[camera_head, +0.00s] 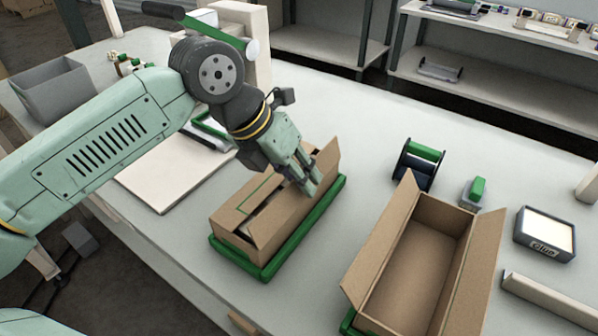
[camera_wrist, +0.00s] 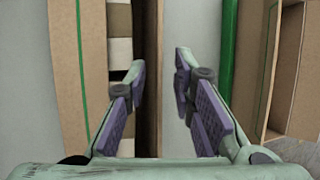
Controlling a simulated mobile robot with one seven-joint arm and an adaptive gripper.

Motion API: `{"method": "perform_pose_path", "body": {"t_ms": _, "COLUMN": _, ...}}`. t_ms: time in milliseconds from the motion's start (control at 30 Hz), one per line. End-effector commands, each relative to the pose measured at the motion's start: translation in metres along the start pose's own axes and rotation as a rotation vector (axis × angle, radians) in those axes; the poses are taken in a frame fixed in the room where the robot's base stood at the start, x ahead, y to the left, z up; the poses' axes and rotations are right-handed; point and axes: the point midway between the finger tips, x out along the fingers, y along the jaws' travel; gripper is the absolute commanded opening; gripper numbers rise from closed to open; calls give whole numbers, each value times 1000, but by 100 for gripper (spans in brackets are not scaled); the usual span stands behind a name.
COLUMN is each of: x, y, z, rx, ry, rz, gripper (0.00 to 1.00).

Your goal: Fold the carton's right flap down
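The brown carton (camera_head: 285,222) sits in a green-rimmed tray (camera_head: 292,244) on the table. Its left flap (camera_head: 243,196), with a green stripe, lies over the left part of the top; it also shows in the wrist view (camera_wrist: 70,80). Its right flap (camera_head: 328,160) stands up along the right side; the wrist view shows it nearly edge-on (camera_wrist: 151,60). My gripper (camera_head: 311,188) is at this flap, fingers pointing down. In the wrist view my gripper (camera_wrist: 160,72) is open, with the flap's edge between the fingertips, nearer the left one. Contact is unclear.
A second, open and empty carton (camera_head: 415,265) stands to the right with its flaps up. A green-and-dark spool (camera_head: 418,165), a small green-topped item (camera_head: 473,192) and a labelled box (camera_head: 545,235) lie beyond it. A white board (camera_head: 170,172) is at left.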

Motion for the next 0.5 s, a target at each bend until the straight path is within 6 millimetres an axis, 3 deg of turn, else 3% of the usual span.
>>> {"method": "perform_pose_path", "body": {"t_ms": 167, "x": 0, "y": 0, "z": 0, "rx": 0, "ry": 0, "rz": 0, "gripper": 23}}
{"method": "perform_pose_path", "body": {"t_ms": 500, "x": 0, "y": 0, "z": 0, "rx": 0, "ry": 0, "rz": 0, "gripper": 1}}
